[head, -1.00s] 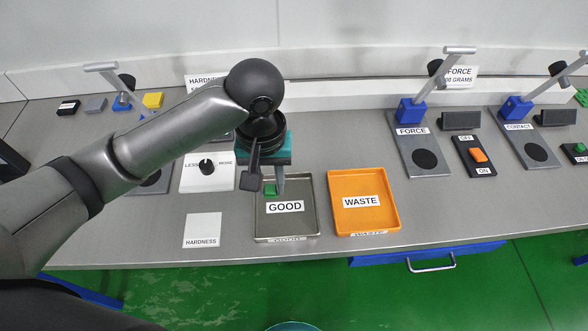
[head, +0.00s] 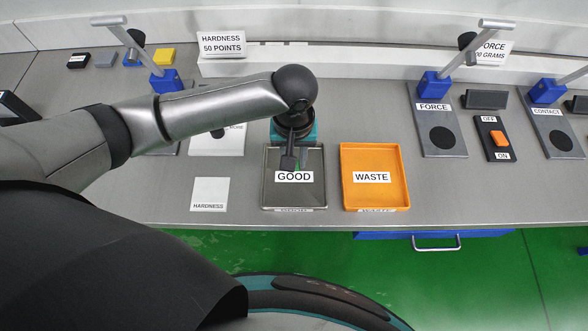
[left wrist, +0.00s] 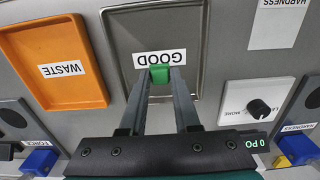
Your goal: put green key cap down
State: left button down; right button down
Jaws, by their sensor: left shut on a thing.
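The green key cap (left wrist: 160,74) is pinched between the fingertips of my left gripper (left wrist: 160,78) in the left wrist view. My left gripper also shows in the head view (head: 303,164), over the grey tray labelled GOOD (head: 266,190), with its fingers partly hidden by my own wrist. In the left wrist view the cap is over the tray (left wrist: 190,25), beside the GOOD label. I cannot tell whether the cap touches the tray floor. My right gripper is in neither view.
The orange WASTE tray (head: 347,193) stands just right of the GOOD tray. A white HARDNESS plate (head: 210,192) lies to its left. The FORCE stand (head: 455,145) and a black panel with an orange switch (head: 499,139) are further right. Bare bench lies between them.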

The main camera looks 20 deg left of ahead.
aim_at(294, 176)
pick_arm(q)
jog(key=shift+f+b, duration=0.55)
jog(key=shift+f, duration=2.1)
jog(key=shift+f, duration=0.15)
jog(key=c, duration=0.6)
grip_release()
jog(key=shift+c, duration=0.2)
notch_tip(294, 176, up, 12)
jog(key=p, duration=0.2)
jog(key=shift+r+p, duration=0.2)
jog(key=shift+p, duration=0.1)
